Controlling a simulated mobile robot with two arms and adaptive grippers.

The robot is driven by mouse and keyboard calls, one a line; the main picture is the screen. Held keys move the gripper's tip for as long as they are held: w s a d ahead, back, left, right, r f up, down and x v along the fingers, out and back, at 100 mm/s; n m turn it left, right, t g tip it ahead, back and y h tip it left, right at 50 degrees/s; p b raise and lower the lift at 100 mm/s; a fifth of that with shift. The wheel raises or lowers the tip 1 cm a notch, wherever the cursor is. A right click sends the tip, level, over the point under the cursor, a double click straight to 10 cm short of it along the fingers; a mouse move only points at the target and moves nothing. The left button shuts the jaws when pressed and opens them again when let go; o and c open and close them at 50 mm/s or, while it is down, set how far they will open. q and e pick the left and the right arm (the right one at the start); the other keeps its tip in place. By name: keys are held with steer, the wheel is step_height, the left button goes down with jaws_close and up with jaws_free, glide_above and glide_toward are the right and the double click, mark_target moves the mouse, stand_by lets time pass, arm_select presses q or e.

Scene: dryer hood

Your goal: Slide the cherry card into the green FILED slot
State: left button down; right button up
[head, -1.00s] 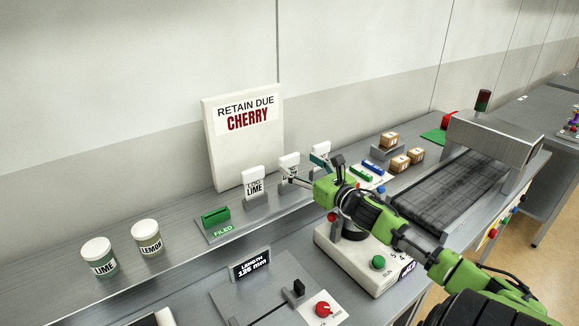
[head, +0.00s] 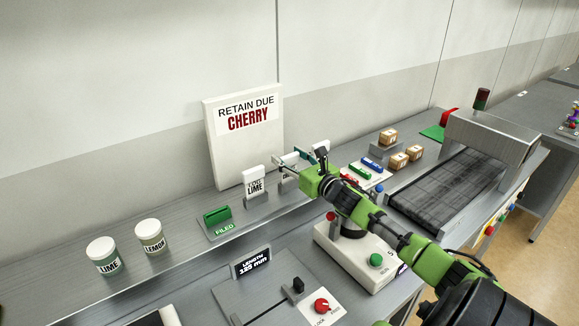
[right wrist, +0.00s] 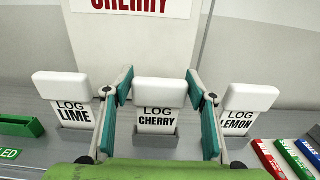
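The cherry card (right wrist: 157,117) is a white card with a thick white top and the print LOG CHERRY. It stands upright in a grey holder, the middle of three cards in the right wrist view. My right gripper (right wrist: 158,80) is open, with one teal-padded finger on each side of the card and gaps showing. In the head view the right gripper (head: 288,160) largely hides this card. The green FILED slot (head: 217,215) stands left of the cards on the ledge. Its edge also shows in the right wrist view (right wrist: 20,126). My left gripper is out of view.
The lime card (right wrist: 62,100) and lemon card (right wrist: 243,110) stand close on either side. A sign (head: 245,150) reading RETAIN DUE CHERRY stands behind. Lime (head: 105,255) and lemon (head: 151,237) jars are at the left. A conveyor (head: 450,190) is at the right.

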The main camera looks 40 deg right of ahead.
steer(key=c, duration=0.5)
steer(key=shift+o, duration=0.2)
steer(key=shift+r, duration=0.15)
steer(key=shift+r+b, duration=0.55)
steer(key=s+a+r+b, duration=0.2)
steer(key=s+a+r, duration=0.7)
steer(key=a+r, duration=0.1)
steer(key=shift+s+a+r, duration=0.2)
steer(key=shift+s+r, duration=0.05)
steer(key=shift+r, duration=0.6)
steer(key=shift+d, duration=0.1)
